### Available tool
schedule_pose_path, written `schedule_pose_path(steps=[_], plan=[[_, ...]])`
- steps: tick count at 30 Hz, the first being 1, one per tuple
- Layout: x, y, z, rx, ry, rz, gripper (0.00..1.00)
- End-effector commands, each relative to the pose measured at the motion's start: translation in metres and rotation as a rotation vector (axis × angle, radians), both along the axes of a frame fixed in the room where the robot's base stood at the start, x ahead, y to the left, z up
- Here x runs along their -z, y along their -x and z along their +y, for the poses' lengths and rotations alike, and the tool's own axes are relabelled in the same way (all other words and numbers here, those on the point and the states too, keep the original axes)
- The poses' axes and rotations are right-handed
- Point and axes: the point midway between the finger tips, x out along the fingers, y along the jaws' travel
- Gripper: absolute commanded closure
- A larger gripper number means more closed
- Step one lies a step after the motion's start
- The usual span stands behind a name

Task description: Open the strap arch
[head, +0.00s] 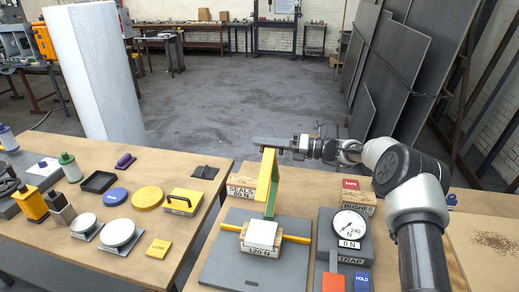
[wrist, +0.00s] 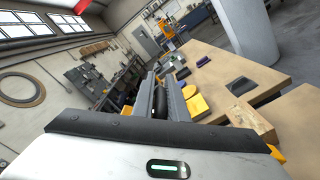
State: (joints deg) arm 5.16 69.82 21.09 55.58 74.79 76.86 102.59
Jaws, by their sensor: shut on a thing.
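The strap arch (head: 265,178) is a yellow and green upright piece, raised above a grey base plate (head: 218,262). Below it sits a white block (head: 261,234) with a yellow bar (head: 296,239) across and a "120 N" label. My gripper (head: 268,143) is at the top end of the arch. In the wrist view, my gripper (wrist: 160,98) has its fingers closed on a dark rounded part (wrist: 160,106), which looks like the arch's grip. The fingers hide most of that part.
An orange block (head: 333,282) and a blue "HOLD" block (head: 362,281) are in front of the gauge. The left table (head: 150,222) carries several parts, including a yellow "LONE" block (head: 159,248).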

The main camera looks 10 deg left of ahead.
Motion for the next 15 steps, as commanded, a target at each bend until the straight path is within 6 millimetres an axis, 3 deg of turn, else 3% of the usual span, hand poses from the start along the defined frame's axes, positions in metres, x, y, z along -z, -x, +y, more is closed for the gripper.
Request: schedule_pose_path(steps=[1, 6, 15], plan=[[0.009, -0.008, 0.0, 0.003, 0.004, 0.016, 1.0], [0.014, -0.028, 0.0, 0.0, 0.003, 0.077, 1.0], [0.017, -0.047, 0.001, 0.0, 0.004, 0.155, 1.0]])
